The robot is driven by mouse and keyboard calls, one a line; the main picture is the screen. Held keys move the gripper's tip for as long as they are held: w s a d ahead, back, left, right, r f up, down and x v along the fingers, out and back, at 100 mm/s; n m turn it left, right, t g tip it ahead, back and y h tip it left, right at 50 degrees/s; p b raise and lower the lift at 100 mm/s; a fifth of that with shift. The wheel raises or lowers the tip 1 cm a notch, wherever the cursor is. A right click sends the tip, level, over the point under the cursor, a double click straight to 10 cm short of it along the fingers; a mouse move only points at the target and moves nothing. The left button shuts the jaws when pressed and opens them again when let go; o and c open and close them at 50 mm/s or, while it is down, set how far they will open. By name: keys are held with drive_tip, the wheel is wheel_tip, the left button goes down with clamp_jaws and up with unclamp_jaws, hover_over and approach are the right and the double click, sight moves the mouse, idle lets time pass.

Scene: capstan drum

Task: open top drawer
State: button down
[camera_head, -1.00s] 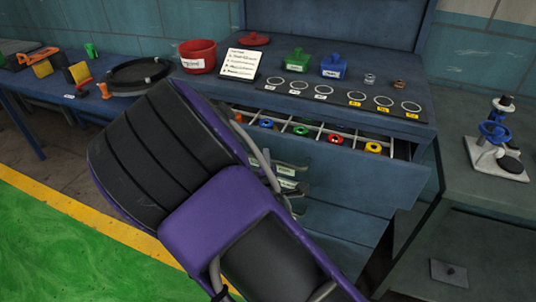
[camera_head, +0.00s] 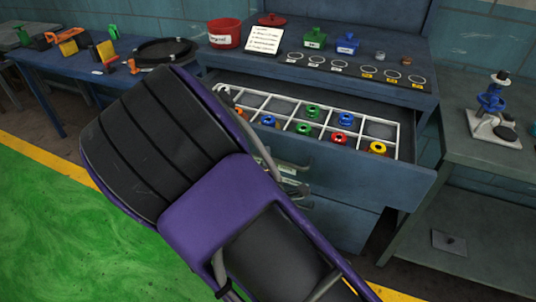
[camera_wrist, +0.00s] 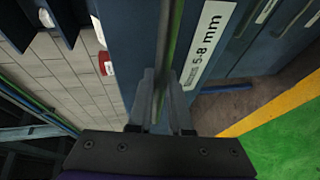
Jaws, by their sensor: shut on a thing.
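The top drawer (camera_head: 380,173) of the blue cabinet is pulled out. Its white grid of compartments shows, with several small coloured parts, such as a yellow one (camera_head: 378,148) and a red one (camera_head: 339,138), in some of them. In the wrist view my gripper (camera_wrist: 160,85) is shut on the drawer's bar handle (camera_wrist: 170,55), beside a label (camera_wrist: 210,42) reading "5-8 mm". In the head view my purple and black arm hides the fingers and the drawer's left front.
The cabinet top (camera_head: 330,85) holds a red tub (camera_head: 224,34), a note card (camera_head: 264,39), a green container (camera_head: 315,38) and a blue container (camera_head: 347,43). A grey bench (camera_head: 480,145) stands close on the right. Green floor (camera_head: 60,230) lies open at the left.

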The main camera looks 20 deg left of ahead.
drive_tip(key=shift+s, duration=0.65)
drive_tip(key=c, duration=0.8)
unclamp_jaws()
drive_tip(key=shift+c, duration=0.2)
